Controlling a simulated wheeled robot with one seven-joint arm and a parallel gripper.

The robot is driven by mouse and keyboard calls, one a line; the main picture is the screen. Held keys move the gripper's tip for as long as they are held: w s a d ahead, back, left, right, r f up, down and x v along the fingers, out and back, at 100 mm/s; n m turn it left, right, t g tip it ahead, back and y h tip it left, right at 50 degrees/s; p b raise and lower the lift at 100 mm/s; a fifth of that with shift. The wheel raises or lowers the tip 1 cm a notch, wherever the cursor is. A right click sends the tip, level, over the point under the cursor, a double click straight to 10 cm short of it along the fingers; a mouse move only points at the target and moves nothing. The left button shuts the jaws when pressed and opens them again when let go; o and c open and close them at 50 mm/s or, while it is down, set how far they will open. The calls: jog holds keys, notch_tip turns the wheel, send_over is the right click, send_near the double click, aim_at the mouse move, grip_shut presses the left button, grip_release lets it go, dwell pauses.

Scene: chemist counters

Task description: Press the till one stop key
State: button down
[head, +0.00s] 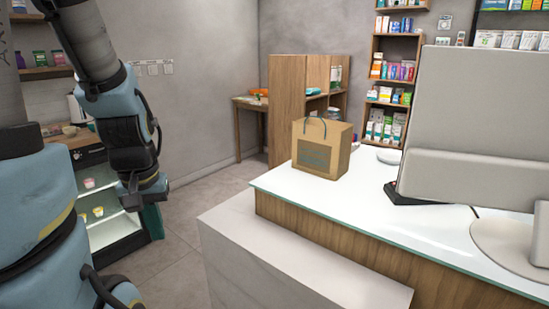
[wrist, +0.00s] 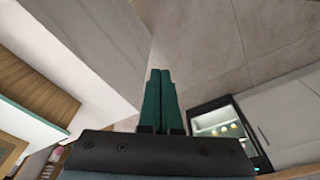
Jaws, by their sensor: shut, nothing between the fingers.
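No stop key can be made out in either view. A large grey screen (head: 470,125) stands on the white counter (head: 380,220) at the right, its back towards me. A dark device with a red edge (head: 400,194) lies partly hidden behind the screen's lower left corner; I cannot tell what it is. My gripper shows in the wrist view with its two green fingers (wrist: 158,75) pressed together and nothing between them. It points down over the floor, left of the counter and apart from it in the head view.
A brown paper bag (head: 322,148) stands on the counter's far left corner. A lower pale ledge (head: 300,260) juts out in front of the counter. A lit cabinet (head: 105,215) is at the left, beside my arm. Bare floor (head: 190,220) lies between them. Stocked shelves (head: 393,75) line the back wall.

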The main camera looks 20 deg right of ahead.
jog(key=w+d+r+m+t+h+p, duration=0.1)
jog(key=w+d+r+m+t+h, duration=0.15)
jog(key=w+d+m, duration=0.7)
jog(key=w+d+r+m+t+h+p, duration=0.1)
jog(key=w+d+r+m, duration=0.25)
jog(key=d+m, duration=1)
notch_tip(320, 180, up, 6)
jog(key=m+g+h+p, duration=0.25)
jog(key=m+h, duration=0.45)
jog(key=m, duration=1.1)
send_over(394, 183)
jog(key=a, duration=0.3)
jog(key=shift+d+f+g+b, duration=0.1)
jog(key=shift+g+b, duration=0.3)
jog(key=shift+f, duration=0.1)
jog(key=f+b, duration=0.5)
jog(key=d+f+b, duration=0.1)
jog(key=f+b, duration=0.2)
jog(key=shift+s+f+b, duration=0.2)
jog(key=shift+f+b, duration=0.1)
